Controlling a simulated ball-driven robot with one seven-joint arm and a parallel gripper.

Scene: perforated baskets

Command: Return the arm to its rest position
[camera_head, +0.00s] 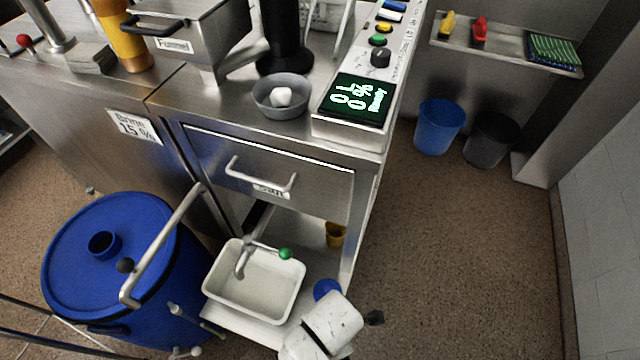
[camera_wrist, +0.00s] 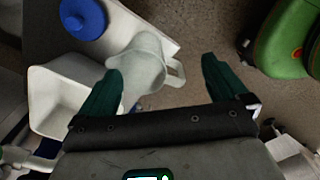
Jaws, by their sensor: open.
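My gripper (camera_wrist: 162,80) shows in the wrist view with its two dark green fingers spread apart. Nothing is held between them. A pale jug (camera_wrist: 145,62) with a handle stands beyond the fingers, partly covered by the left one; I cannot tell how far below it is. In the head view the fingers do not show clearly.
A white basin (camera_head: 255,284) sits on the low shelf under the steel counter (camera_head: 215,85).

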